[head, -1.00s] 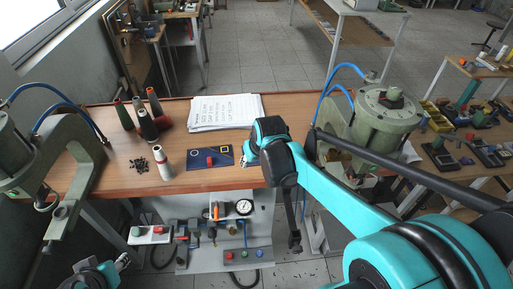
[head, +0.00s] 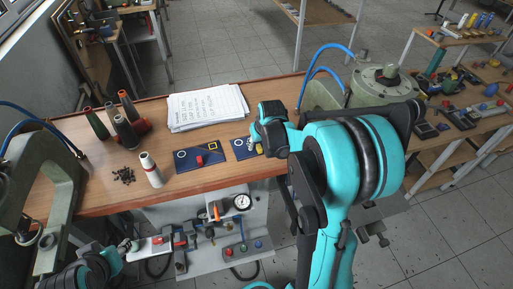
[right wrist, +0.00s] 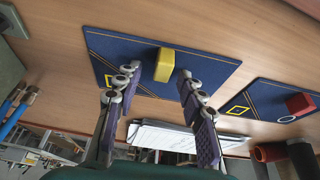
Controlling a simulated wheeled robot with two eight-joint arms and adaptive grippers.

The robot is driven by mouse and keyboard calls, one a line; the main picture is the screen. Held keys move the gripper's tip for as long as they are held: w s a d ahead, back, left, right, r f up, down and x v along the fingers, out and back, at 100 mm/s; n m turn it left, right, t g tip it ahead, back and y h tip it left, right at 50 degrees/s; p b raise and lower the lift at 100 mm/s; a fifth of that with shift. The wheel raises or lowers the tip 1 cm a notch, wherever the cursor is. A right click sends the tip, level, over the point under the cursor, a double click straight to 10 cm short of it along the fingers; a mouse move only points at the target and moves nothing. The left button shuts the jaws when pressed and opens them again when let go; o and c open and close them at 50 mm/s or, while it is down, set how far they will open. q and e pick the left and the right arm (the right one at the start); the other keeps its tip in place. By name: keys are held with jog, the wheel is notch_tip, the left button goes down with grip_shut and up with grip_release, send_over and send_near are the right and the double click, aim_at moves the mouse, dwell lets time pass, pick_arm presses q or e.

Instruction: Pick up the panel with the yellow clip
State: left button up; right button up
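The dark blue panel with the yellow clip lies on the wooden bench in the head view (head: 238,147), partly hidden by my right gripper. In the right wrist view the panel (right wrist: 118,48) carries a yellow block-shaped clip (right wrist: 165,65) and a yellow diamond mark. My right gripper (right wrist: 156,78) is open, its two fingers apart over the panel, with the clip between and just beyond the tips. In the head view my right gripper (head: 253,145) is over the panel. My left gripper (head: 128,244) is low at the left, beside the bench front; its finger state is unclear.
A second blue panel (head: 186,165) with a red clip (head: 199,160) lies just left. A white bottle (head: 151,172), dark cones (head: 125,131) and papers (head: 207,106) are on the bench. A green press (head: 385,83) stands at the right, with blue hoses.

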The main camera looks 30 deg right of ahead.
jog(key=shift+r, duration=0.1)
jog(key=shift+c, duration=0.3)
grip_shut()
jog(key=shift+r, duration=0.1)
